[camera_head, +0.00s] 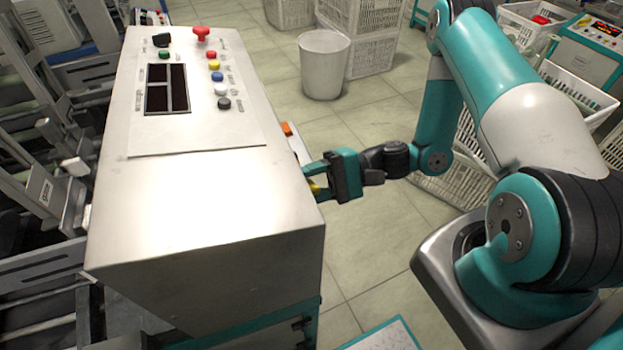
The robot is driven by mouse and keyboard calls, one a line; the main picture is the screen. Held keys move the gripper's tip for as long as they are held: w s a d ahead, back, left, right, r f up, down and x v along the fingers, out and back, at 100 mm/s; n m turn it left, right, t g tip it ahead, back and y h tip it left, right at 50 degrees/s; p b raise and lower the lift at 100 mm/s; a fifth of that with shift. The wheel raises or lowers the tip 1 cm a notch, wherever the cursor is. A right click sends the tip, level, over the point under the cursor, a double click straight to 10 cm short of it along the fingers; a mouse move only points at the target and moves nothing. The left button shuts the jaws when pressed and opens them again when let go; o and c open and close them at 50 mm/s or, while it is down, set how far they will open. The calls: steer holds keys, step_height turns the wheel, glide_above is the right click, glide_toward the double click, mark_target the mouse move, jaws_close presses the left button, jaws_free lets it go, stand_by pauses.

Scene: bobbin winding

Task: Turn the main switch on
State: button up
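The white machine cabinet (200,210) fills the left middle, with a sloped control panel on top. My gripper (318,181) is at the cabinet's right side, pointing left at it. Its teal fingers show a gap, and a small yellow part (315,187) shows at the fingertips, against the cabinet's edge. This may be the main switch, but its body and position are hidden by the cabinet edge and the fingers. I cannot tell whether the fingers touch it or grip it.
The panel carries a red mushroom button (201,34), a black knob (161,40), several coloured buttons and a dark display (167,89). An orange part (288,129) sits on the cabinet's side behind my gripper. A white bin (323,65) and crates stand behind on open tiled floor.

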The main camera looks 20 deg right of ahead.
steer(key=shift+m, duration=0.7)
steer(key=m+p, duration=0.1)
steer(key=m, duration=0.2)
steer(key=shift+m, duration=0.4)
steer(key=m, duration=0.3)
steer(key=shift+m+p, duration=0.3)
steer(key=shift+m, duration=0.1)
steer(key=o, duration=1.5)
